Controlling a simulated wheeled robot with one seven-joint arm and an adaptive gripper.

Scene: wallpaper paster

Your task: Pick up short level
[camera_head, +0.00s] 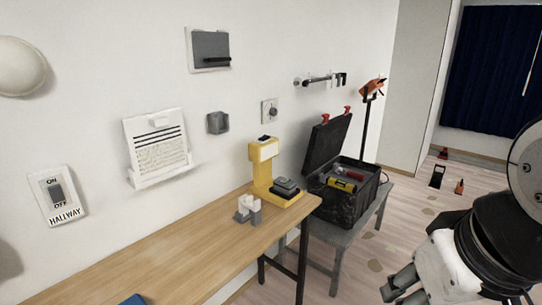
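A short yellow bar (341,184), which looks like the short level, lies in the open black toolbox (338,207), near its front rim. It is small in the view and its ends are hard to make out. My gripper (403,287) is at the lower right, in front of and below the toolbox in the picture, well apart from the yellow bar. It is partly cut off by the bottom edge, and whether its fingers are open or shut is unclear. I see nothing held in it.
The toolbox stands on a grey bench (379,199), its lid raised. A red tool (352,174) lies in it too. Left is a wooden table (180,256) with a yellow stand (262,170) and white-grey blocks (248,209). Small items (438,176) sit on the far floor.

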